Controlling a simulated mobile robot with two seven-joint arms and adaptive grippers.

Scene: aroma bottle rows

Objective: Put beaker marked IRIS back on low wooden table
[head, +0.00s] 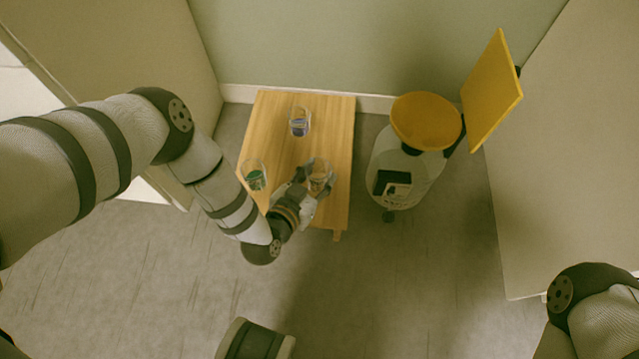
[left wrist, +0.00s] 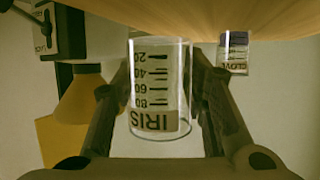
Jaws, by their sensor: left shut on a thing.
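The clear beaker marked IRIS (left wrist: 158,85) stands between the fingers of my left gripper (left wrist: 158,110) in the left wrist view. That view is upside down, so the label and scale read inverted. In the head view the same beaker (head: 320,177) is at the right front part of the low wooden table (head: 277,125). My left gripper (head: 308,187) is shut on it from the front left. The beaker looks upright and its base is close to the tabletop. I cannot tell whether it touches. My right gripper is out of view.
A beaker with green contents (head: 256,179) stands at the table's left front. A beaker with blue-purple contents (head: 299,127) stands farther back. A pale rounded unit with an orange bowl-like top (head: 426,120) and a yellow panel (head: 492,92) stands right of the table. The table's back right is bare.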

